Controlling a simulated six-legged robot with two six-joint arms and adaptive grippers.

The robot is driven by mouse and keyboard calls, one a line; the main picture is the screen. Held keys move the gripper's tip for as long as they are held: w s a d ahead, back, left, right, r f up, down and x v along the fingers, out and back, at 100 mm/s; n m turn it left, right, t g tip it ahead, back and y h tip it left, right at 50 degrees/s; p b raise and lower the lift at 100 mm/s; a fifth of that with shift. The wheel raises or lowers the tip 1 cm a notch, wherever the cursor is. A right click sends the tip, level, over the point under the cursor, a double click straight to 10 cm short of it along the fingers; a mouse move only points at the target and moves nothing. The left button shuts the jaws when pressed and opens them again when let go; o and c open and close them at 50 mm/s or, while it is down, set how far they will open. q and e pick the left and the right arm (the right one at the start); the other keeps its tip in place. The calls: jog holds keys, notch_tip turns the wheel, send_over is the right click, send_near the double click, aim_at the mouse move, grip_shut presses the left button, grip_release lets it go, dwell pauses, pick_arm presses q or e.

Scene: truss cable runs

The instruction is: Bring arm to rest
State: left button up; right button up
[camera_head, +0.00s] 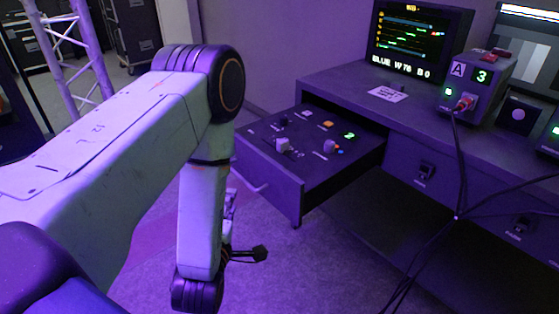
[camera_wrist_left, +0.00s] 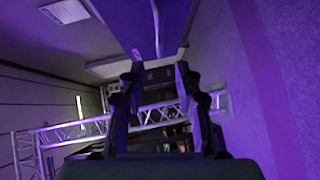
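My left arm comes in from the left of the head view, bends at a large round joint and hangs down in front of the open drawer. My left gripper (camera_head: 258,253) shows partly at the lower end of the arm, as small dark fingers over the floor, apart from the drawer. In the left wrist view the two dark fingers of my left gripper (camera_wrist_left: 159,72) stand apart with nothing held between them. My right arm and gripper do not show in either view.
An open drawer (camera_head: 290,194) with knobs and a lit green digit juts out from the desk (camera_head: 345,84). On the desk stand a monitor (camera_head: 415,38) and a grey box (camera_head: 478,85) marked A 3. Dark cables (camera_head: 462,170) hang at right. A truss (camera_head: 75,50) stands at back left.

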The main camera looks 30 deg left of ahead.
pick_arm(q)
jog(key=s+d+f+m+g+h, duration=0.4)
jog(key=s+f+m+g, duration=0.3)
jog(key=f+m, duration=0.45)
jog(key=s+d+m+g+h+p, duration=0.1)
jog(key=s+d+m+g+p, duration=0.1)
jog(key=s, duration=0.7)
jog(key=s+d+f+m+g+h+p, duration=0.1)
jog(key=s+d+m+g, duration=0.3)
jog(key=s, duration=0.5)
jog(key=m+g+p, duration=0.1)
jog(key=m+g, duration=0.1)
jog(key=m, duration=0.1)
jog(key=shift+d+f, duration=0.2)
jog(key=shift+d, duration=0.15)
jog(key=shift+h, duration=0.3)
